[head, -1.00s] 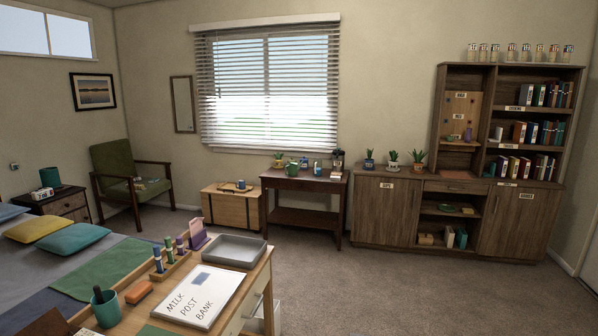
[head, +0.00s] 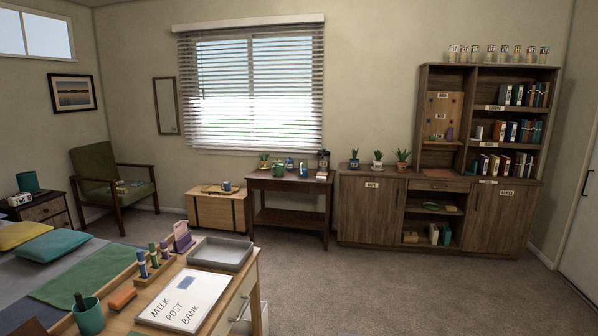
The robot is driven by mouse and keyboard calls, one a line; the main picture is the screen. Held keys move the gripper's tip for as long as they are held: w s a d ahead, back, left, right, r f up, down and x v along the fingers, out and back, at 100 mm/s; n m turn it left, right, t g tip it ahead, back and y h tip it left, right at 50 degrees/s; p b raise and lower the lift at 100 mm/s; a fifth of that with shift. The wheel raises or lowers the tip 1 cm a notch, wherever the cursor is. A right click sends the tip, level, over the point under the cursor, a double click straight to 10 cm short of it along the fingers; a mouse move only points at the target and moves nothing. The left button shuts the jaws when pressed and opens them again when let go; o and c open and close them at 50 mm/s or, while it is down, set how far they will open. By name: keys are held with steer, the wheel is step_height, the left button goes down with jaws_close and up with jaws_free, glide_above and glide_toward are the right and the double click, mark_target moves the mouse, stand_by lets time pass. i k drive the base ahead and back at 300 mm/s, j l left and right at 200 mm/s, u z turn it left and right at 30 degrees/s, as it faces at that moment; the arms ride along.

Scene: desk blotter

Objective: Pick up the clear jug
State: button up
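I cannot make out a clear jug for certain. A small dark and glassy vessel (head: 323,160) stands at the back right of the small side table (head: 290,184) under the window. It is too small to tell whether it is a jug. A green can-like pot (head: 279,170) and a few small blue items (head: 303,169) share that table. Several clear labelled glasses (head: 490,53) stand in a row on top of the bookcase. My gripper is not in view.
A trunk (head: 215,210) stands left of the side table, a cabinet (head: 370,210) right. The carpet (head: 400,285) between is clear.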

mark_target(303, 163)
steer(key=i+l+z, duration=0.25)
steer(key=i, duration=1.05)
steer(key=i+j+z, duration=0.25)
steer(key=i, duration=1.7)
steer(key=i+l+u, duration=0.15)
steer(key=i, duration=1.1)
steer(key=i+j+u, duration=0.25)
steer(key=i, duration=0.7)
steer(key=i+l+u, duration=0.1)
steer(key=i+u, duration=0.15)
steer(key=i, duration=0.7)
steer(key=i+j+u, duration=0.1)
steer(key=i+j, duration=0.7)
steer(key=i, duration=0.2)
steer(key=k+j+u, duration=0.05)
